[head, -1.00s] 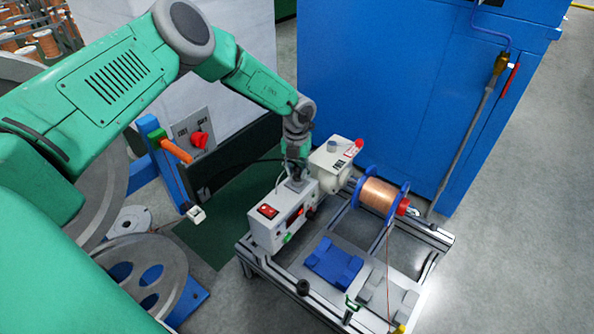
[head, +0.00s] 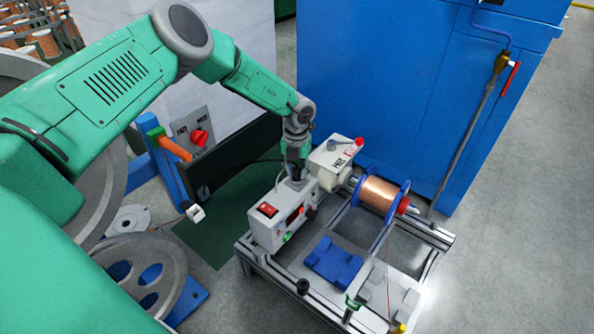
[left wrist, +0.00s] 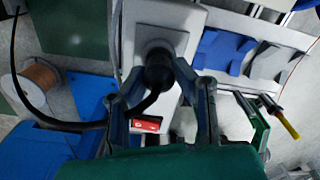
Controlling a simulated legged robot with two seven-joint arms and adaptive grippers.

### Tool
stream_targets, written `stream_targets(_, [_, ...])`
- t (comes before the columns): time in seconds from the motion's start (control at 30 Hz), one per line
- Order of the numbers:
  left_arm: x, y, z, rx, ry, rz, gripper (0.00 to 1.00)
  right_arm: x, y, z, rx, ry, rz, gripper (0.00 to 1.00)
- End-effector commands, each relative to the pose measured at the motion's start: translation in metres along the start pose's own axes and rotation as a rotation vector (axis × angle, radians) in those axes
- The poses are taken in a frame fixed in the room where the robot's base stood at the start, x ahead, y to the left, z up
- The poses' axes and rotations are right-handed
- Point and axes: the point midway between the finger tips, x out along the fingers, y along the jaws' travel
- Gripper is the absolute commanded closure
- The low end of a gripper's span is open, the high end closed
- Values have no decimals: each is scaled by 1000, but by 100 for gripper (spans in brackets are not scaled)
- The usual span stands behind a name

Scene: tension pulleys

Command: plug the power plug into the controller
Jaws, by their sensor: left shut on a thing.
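The controller (head: 268,232) is a light grey box with a red switch on the frame of the cart. It also shows in the left wrist view (left wrist: 190,18). My left gripper (head: 294,178) is at its top face. In the left wrist view my left gripper (left wrist: 160,82) is shut on the black power plug (left wrist: 158,70). The plug's far end is at a round socket area (left wrist: 157,46) on the controller. I cannot tell how deep it sits. A black cable (left wrist: 70,125) curves from the plug to the left. My right gripper is not in view.
A motor unit (head: 333,160) and a copper wire spool (head: 378,196) stand beside the controller. Blue blocks (head: 333,261) lie on the cart frame (head: 433,236). A big blue cabinet (head: 390,90) stands behind. Floor on the right is clear.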

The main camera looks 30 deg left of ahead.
Motion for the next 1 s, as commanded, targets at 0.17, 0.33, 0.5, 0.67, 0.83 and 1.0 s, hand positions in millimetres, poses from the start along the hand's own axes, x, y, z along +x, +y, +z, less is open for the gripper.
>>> stream_targets(0.17, [4, 0, 0, -1, 0, 0, 73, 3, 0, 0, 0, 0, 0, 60])
stream_targets(0.33, [3, 0, 0, 0, 0, 0, 52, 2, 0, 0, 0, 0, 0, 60])
stream_targets(0.5, [3, 0, 0, 0, 0, 0, 52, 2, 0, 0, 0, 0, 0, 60])
stream_targets(0.67, [-7, 0, 1, -1, -1, -2, 52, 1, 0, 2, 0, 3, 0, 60])
stream_targets(0.83, [-39, 0, 2, 0, -3, -3, 52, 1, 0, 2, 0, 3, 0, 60])
stream_targets(1.0, [-75, 0, 2, -1, -2, -3, 52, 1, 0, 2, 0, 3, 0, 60])
